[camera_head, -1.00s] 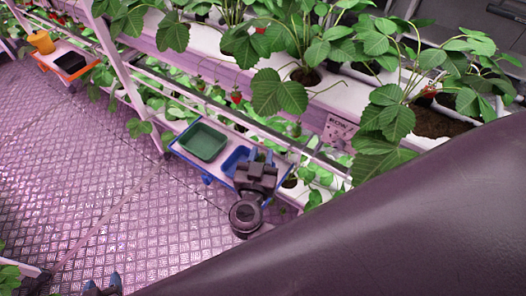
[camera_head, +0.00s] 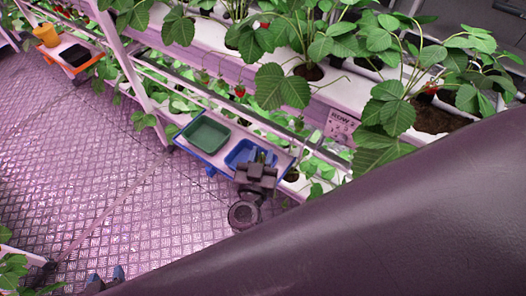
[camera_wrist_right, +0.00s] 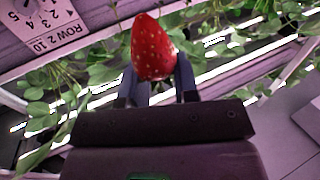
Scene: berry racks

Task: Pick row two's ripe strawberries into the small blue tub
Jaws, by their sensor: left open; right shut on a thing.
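The small blue tub (camera_head: 233,160) sits on the cart beside a larger green tub (camera_head: 205,152). My right gripper (camera_head: 262,155) is over the blue tub's right side in the head view. In the right wrist view my right gripper (camera_wrist_right: 161,90) is shut on a red ripe strawberry (camera_wrist_right: 152,50), tip up in the picture. The held berry is too small to make out in the head view. My left gripper (camera_head: 106,276) is open at the bottom left edge, only its fingertips showing. A red strawberry (camera_head: 239,91) hangs from the planter edge, with paler ones left of it.
A ROW 2 sign (camera_head: 341,126) is on the planter front. Other red berries hang at the top (camera_head: 264,25) and far right (camera_head: 431,89). An orange pot (camera_head: 45,36) and black tub (camera_head: 74,55) stand at the far left. The metal floor at left is clear.

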